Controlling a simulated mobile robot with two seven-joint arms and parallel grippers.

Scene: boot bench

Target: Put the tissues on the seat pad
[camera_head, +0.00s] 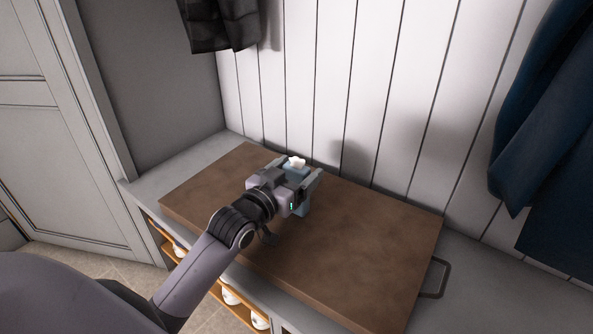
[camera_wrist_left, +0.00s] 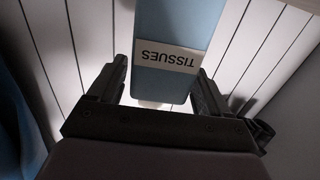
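The tissues are a light blue box (camera_head: 303,208) with a white tissue showing at the top. In the head view the box is upright over the middle of the brown seat pad (camera_head: 370,250), and its lower end appears to rest on the pad. My left gripper (camera_head: 304,178) is around the upper part of the box. In the left wrist view the box (camera_wrist_left: 170,25), labelled TISSUES, is between the two fingers (camera_wrist_left: 162,82). A narrow gap shows beside the left-hand finger, so the gripper looks open. My right gripper is out of view.
The pad lies on a grey bench (camera_head: 470,285) against a white panelled wall (camera_head: 330,80). A metal loop handle (camera_head: 436,278) is at the pad's right end. Dark coats (camera_head: 545,150) hang above. Shelves with white items (camera_head: 230,295) are below. The pad's right part is clear.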

